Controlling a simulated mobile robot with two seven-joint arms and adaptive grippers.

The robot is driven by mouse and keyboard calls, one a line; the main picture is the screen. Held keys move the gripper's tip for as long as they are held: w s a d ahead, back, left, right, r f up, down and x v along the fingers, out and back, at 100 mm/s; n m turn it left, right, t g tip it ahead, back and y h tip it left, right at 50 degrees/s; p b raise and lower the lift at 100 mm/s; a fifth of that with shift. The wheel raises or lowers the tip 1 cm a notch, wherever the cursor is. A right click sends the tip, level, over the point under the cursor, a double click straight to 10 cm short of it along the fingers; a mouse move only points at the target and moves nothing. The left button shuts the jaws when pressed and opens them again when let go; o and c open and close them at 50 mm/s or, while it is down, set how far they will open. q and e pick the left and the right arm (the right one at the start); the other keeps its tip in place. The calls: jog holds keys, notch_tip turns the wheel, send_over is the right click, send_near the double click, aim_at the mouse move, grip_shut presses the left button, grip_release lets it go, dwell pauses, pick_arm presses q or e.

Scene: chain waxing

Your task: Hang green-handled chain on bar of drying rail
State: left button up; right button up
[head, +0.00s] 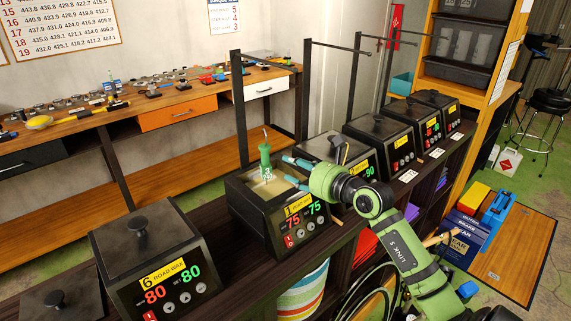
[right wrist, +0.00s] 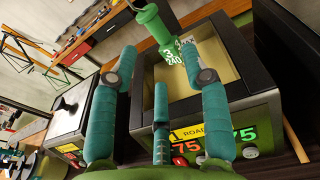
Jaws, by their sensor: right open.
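The green handle (head: 265,160) of the chain stands upright over the open wax pot 1 (head: 262,208), with a thin hook at its top. The chain itself is not visible. The handle also shows in the right wrist view (right wrist: 152,22), with white print on its lower end. My right gripper (head: 288,169) is open and empty, just right of the handle, its fingers pointing towards it. In the right wrist view my gripper (right wrist: 158,62) has its fingers apart, with the handle beyond them. The drying rail (head: 303,90) has dark posts and thin bars behind the pots. My left gripper is out of view.
A lidded pot 6 (head: 146,252) stands left of the open pot. More lidded pots (head: 380,130) stand along the shelf to the right. A workbench (head: 130,115) with small parts runs along the wall. Shelving with dark bins (head: 468,45) is at back right.

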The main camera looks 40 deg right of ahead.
jog(key=w+a+f+b, duration=0.1)
jog(key=w+b, duration=0.1)
jog(key=w, duration=0.7)
jog(key=shift+w+a+f+b, duration=0.15)
jog(key=shift+w+f+b, duration=0.05)
jog(key=shift+b, duration=0.2)
grip_shut()
grip_release()
jog(key=s+p, duration=0.1)
jog(key=s, duration=0.2)
jog(key=s+r+p, duration=0.1)
jog(key=s, duration=0.2)
jog(key=s+d+p, duration=0.1)
jog(key=s, duration=0.3)
jog(key=shift+r, duration=0.35)
jog(key=shift+w, duration=0.1)
jog(key=shift+d, duration=0.1)
